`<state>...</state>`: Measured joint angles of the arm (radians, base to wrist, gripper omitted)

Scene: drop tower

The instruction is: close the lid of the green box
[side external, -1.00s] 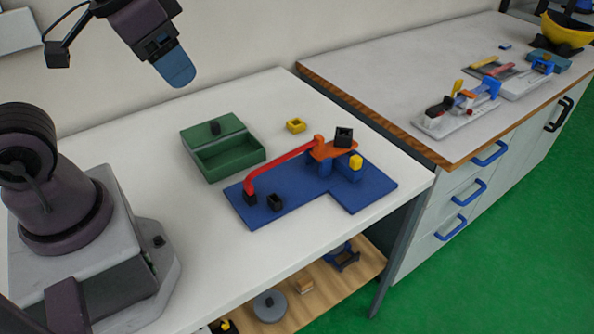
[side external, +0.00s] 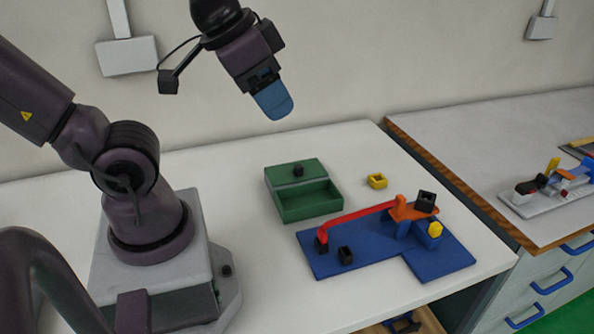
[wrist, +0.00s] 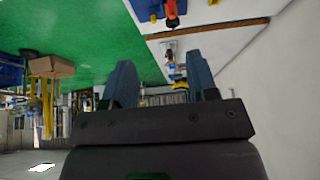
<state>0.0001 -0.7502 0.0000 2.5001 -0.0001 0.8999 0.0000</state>
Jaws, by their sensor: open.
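The green box (side external: 309,204) sits on the white table in the side view. Its front compartment is uncovered and looks empty. My gripper (side external: 277,108) is high above the table, up and left of the box in the picture, touching nothing. In the wrist view its two blue fingers (wrist: 161,85) stand apart with nothing between them. The wrist view does not show the box.
A blue base (side external: 375,248) with a red sloping bar (side external: 357,217), orange piece and black cups stands right of the box. A small yellow block (side external: 377,181) lies behind it. A second counter (side external: 470,130) with other devices is at the right.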

